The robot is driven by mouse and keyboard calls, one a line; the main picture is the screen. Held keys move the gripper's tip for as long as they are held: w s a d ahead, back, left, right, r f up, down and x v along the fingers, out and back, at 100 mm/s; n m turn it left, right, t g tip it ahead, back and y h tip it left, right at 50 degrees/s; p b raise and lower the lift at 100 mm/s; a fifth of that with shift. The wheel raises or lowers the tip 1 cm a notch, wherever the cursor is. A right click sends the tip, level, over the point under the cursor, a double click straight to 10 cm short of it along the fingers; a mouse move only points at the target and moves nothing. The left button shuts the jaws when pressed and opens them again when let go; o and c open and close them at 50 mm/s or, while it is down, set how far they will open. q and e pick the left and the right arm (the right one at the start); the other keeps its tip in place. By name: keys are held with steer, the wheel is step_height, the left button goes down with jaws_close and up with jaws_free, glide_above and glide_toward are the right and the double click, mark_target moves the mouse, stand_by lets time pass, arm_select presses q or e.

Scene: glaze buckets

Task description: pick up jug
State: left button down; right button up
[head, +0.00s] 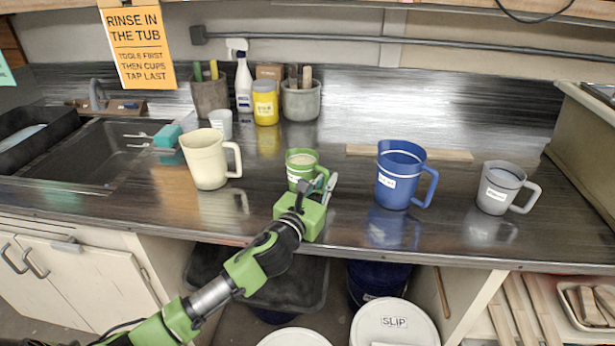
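Several jugs stand upright along the dark counter. A cream jug (205,160) is at the left, a small green jug (300,160) in the middle, a large blue jug (397,178) right of it, and a grey jug (496,188) at the far right. All handles point right. My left gripper (317,186) is at the near side of the green jug, by its handle. Its fingers are apart, and the handle appears between or just beyond them. I cannot tell whether they touch it. The gripper hides the jug's lower front. My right gripper is not in view.
A sink (85,150) is at the left. A white cup (221,123), a yellow jar (265,103), a spray bottle (243,80) and tool pots stand behind. A wooden strip (450,155) lies behind the blue jug. Lidded buckets (394,325) sit below the counter's front edge.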

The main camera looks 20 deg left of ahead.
mark_target(326, 171)
arm_select(q)
steer(key=shift+r, duration=0.1)
steer(key=shift+r, duration=0.1)
stand_by(0.3)
steer(key=shift+r, duration=1.35)
steer(key=s+d+r, duration=0.2)
steer(key=s+r, duration=0.3)
steer(key=s, duration=0.1)
steer(key=s+d+r+p, duration=0.1)
steer(key=s+d+r, duration=0.1)
steer(key=s+r, duration=0.3)
steer(key=shift+s+d, duration=0.35)
steer(key=shift+s, duration=0.65)
steer(key=shift+s+f, duration=0.1)
